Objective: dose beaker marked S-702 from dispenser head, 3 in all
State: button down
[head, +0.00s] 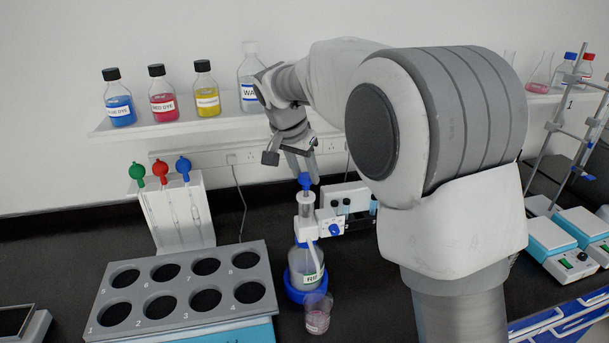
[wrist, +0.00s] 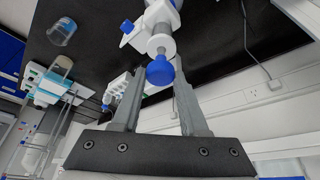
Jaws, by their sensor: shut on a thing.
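The dispenser head (head: 306,228) is a white pump with a blue top knob (head: 305,180) and a blue side valve. It sits on a clear bottle (head: 303,262) in a blue base ring. A small clear beaker (head: 317,314) stands in front of the bottle, near the spout. Its label is too small to read. My gripper (head: 301,172) points down at the top knob. In the wrist view, the knob (wrist: 160,70) lies between the fingers of my gripper (wrist: 158,88), which is shut on it. The beaker also shows in the wrist view (wrist: 62,32).
A grey rack (head: 180,292) with numbered empty holes stands left of the beaker. Pipettes (head: 175,208) stand behind it. Dye bottles (head: 164,100) and a white-capped bottle (head: 249,80) are on the shelf. A small instrument (head: 347,203) is close behind the dispenser. Stirrers (head: 562,245) stand right.

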jog(key=shift+c, duration=2.1)
grip_release()
jog(key=shift+r, duration=0.15)
jog(key=shift+r, duration=0.1)
jog(key=v, duration=1.7)
jog(key=shift+s, duration=0.2)
